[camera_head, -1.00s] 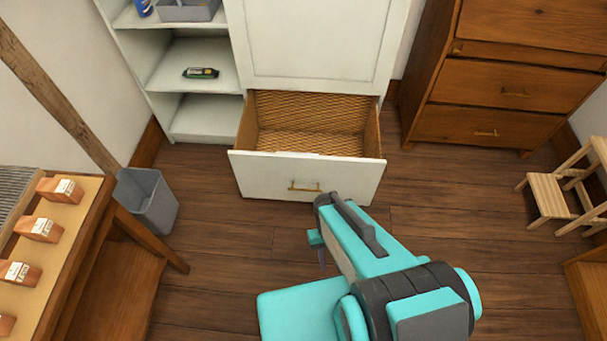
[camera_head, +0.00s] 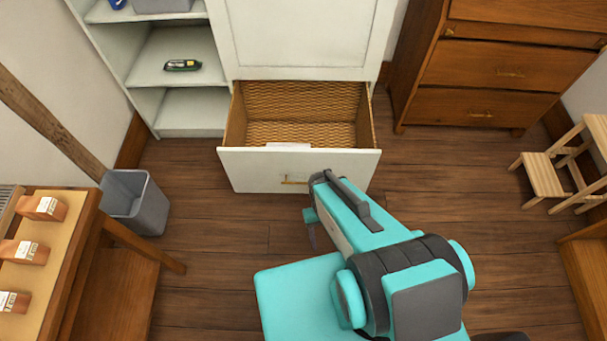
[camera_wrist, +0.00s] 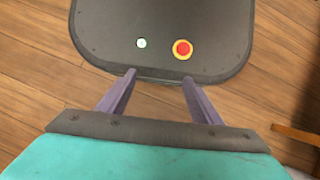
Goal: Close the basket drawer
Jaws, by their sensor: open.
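The basket drawer (camera_head: 298,170) stands pulled out at the bottom of a white cabinet. It has a white front, a brass handle (camera_head: 296,181) and a woven inside, with a small white item lying in it. My arm covers part of the front's lower right edge. In the wrist view my gripper (camera_wrist: 158,78) is open with two separated fingers and nothing between them. It points over my own dark base, not at the drawer. In the head view the gripper's fingers are mostly hidden by my arm, in front of the drawer.
White shelves (camera_head: 178,65) adjoin the cabinet on the left. A grey bin (camera_head: 135,205) and a table with boxes (camera_head: 60,240) are at left. A brown dresser (camera_head: 490,75) and a wooden step stool (camera_head: 550,178) are at right. Floor (camera_head: 430,190) is free between.

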